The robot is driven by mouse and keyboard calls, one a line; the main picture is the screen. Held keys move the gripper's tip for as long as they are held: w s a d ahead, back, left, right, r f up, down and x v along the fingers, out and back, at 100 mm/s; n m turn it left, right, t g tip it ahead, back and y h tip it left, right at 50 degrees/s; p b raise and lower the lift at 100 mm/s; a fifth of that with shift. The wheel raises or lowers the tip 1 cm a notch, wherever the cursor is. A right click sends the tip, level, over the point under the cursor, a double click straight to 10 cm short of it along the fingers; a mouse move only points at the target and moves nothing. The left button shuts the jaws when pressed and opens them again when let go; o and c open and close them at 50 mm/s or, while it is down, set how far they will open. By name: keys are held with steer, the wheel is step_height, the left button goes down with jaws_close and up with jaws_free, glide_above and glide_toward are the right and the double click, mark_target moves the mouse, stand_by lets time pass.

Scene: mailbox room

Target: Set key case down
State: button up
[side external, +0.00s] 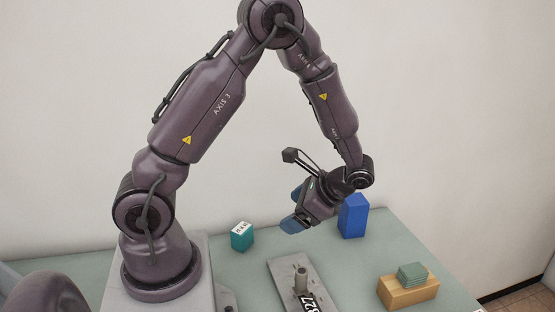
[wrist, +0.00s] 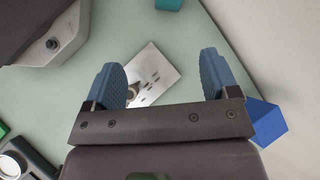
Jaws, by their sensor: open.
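My gripper (side external: 294,208) is open and tilted in the air above the table, its two blue finger pads apart. In the wrist view the space between the fingers (wrist: 160,80) holds nothing gripped. No thing is clearly recognisable as the key case. A grey metal plate (side external: 283,269) lies on the table with a short upright post (side external: 301,280) and a black tag reading 827 (side external: 308,303). In the wrist view the plate (wrist: 152,72) shows beyond the fingers, partly hidden by the left one.
A teal box (side external: 242,237) with a white marked top stands left of the plate. A blue block (side external: 353,217) stands behind my gripper.

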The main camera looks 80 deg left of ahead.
steer(key=s+d+r+n+t+h, duration=0.2)
steer(key=d+r+t, duration=0.3)
steer(key=r, duration=0.4)
steer(key=s+d+r+n+t+h, duration=0.3)
steer(key=d+r+t, duration=0.3)
steer(key=r, duration=0.4)
steer(key=shift+s+r+t+h, duration=0.25)
steer(key=shift+s+t+h, duration=0.35)
steer(key=shift+s, duration=0.25)
